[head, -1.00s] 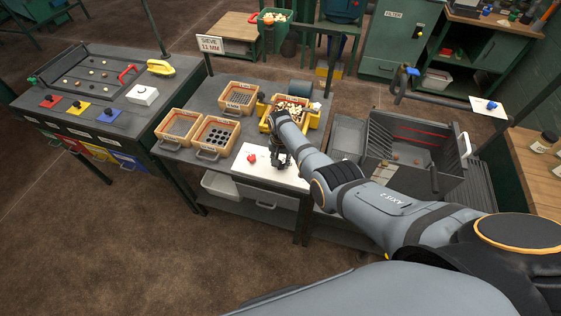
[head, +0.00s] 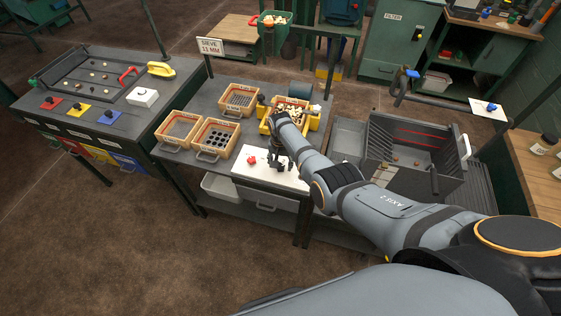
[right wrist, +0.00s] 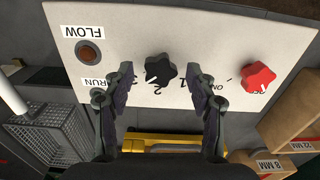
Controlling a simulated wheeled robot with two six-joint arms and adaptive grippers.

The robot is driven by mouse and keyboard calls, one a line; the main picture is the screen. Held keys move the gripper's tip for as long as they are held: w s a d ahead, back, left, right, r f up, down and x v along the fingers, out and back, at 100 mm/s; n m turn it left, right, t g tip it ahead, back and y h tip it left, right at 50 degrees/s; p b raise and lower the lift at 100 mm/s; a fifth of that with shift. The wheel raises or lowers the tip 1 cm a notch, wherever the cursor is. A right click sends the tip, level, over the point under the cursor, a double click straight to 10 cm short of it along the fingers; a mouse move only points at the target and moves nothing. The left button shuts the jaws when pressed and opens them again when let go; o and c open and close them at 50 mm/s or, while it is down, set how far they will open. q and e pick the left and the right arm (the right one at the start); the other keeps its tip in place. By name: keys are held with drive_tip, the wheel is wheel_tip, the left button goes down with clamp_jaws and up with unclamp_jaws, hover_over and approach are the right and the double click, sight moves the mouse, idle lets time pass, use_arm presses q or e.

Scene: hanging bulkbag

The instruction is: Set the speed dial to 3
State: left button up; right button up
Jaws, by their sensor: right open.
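The white control panel (head: 258,178) is on the front of the middle bench. It fills much of the right wrist view (right wrist: 215,40). The black star-shaped dial (right wrist: 165,68) has a white pointer aimed down-left, close to the printed 2. My left gripper is out of view.
A red knob (right wrist: 258,80) sits right of the dial, beside ON lettering. A brown round button (right wrist: 89,52) is by the FLOW label. Sieve trays (head: 216,136) and a yellow tray (head: 271,125) stand behind the panel. A grey hopper (head: 415,155) is to the right.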

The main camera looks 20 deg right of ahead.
sight(281, 166)
wheel_tip(281, 166, up, 12)
idle(0.4)
idle(0.3)
